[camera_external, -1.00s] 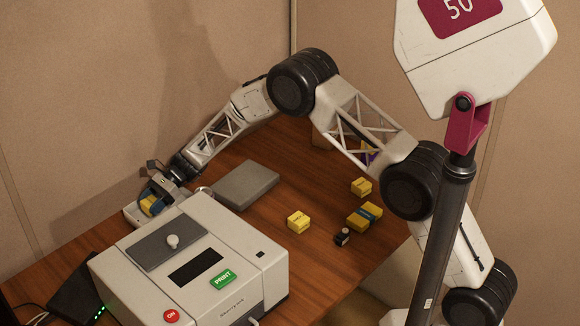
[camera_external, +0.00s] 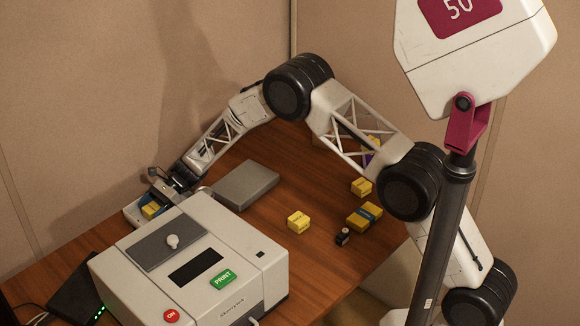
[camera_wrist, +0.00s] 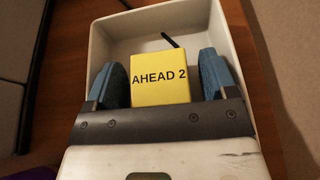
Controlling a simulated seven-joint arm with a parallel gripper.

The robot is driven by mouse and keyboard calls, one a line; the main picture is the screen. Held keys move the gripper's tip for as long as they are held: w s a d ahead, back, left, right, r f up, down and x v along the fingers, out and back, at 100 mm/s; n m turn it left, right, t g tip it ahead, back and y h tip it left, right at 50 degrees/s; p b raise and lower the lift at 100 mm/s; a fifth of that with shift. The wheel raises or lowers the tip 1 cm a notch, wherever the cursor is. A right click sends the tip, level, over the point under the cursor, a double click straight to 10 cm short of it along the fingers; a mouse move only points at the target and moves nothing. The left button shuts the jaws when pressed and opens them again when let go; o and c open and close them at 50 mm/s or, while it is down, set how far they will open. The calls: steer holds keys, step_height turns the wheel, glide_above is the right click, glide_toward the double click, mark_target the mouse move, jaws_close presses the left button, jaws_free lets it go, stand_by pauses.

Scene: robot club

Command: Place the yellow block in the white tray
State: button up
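The yellow block, marked "AHEAD 2" (camera_wrist: 161,78), sits inside the white tray (camera_wrist: 235,35) in the wrist view. In the external view the block (camera_external: 151,210) and tray (camera_external: 131,209) are at the far left, partly hidden behind the printer. My gripper (camera_wrist: 163,82) is over the tray, its blue fingers on either side of the block. A narrow gap shows between the right finger and the block, so the fingers look parted from it. The block's underside is hidden. A thin black item (camera_wrist: 170,40) shows at the block's far side.
A white printer (camera_external: 265,255) stands close in front of the tray. A grey flat box (camera_external: 247,185) lies behind it. Other yellow blocks (camera_external: 298,222) (camera_external: 361,187), a yellow block with a blue band (camera_external: 365,216) and a small black item (camera_external: 342,236) are on the table.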

mark_target(151, 208)
steer(key=shift+r, duration=0.1)
steer(key=shift+w+d+r, duration=0.2)
steer(key=shift+w+d, duration=0.05)
steer(key=shift+w+d+r, duration=0.75)
steer(key=shift+r, duration=0.05)
step_height(151, 208, up, 5)
steer(key=shift+f, duration=0.15)
steer(key=shift+r, duration=0.8)
